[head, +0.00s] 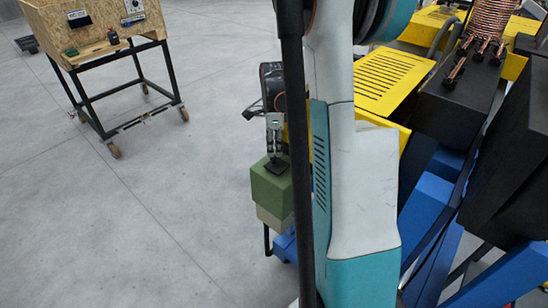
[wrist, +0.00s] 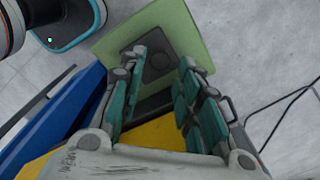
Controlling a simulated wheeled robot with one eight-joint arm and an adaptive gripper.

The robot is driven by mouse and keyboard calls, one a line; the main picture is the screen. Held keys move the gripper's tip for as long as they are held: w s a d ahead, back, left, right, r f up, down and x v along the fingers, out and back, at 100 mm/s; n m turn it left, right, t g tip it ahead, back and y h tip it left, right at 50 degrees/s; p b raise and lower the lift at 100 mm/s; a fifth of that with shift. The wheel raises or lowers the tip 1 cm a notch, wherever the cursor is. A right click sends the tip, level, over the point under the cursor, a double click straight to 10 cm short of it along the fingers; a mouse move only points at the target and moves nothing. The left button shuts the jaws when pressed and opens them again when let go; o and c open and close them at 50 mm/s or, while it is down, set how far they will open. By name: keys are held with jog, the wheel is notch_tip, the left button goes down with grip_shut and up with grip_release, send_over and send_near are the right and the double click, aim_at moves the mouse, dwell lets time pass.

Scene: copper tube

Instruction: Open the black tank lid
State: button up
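The black tank lid (head: 277,167) lies on top of a green tank (head: 270,190) left of my arm in the head view. My gripper (head: 275,152) points down just above the lid. In the wrist view my gripper (wrist: 163,58) has its two teal fingers apart, with the lid seen between them. I cannot tell whether the fingertips touch it. My arm hides part of the tank's right side in the head view.
Yellow and blue machinery (head: 385,78) with black blocks and a copper coil (head: 490,22) stands right of my arm. A wheeled wooden workbench (head: 100,45) is at the back left. Grey floor between is clear. A black cable (wrist: 285,110) shows right of the gripper in the wrist view.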

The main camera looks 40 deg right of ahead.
aim_at(276, 158)
jog(key=shift+f+b, duration=0.5)
jog(key=shift+f, duration=1.4)
jog(key=shift+c, duration=0.5)
grip_shut()
jog(key=shift+s+r+t, duration=0.4)
jog(key=shift+s+t, duration=0.1)
jog(key=shift+t, duration=0.3)
jog(key=shift+s+r+t, duration=0.2)
jog(key=shift+t, duration=0.5)
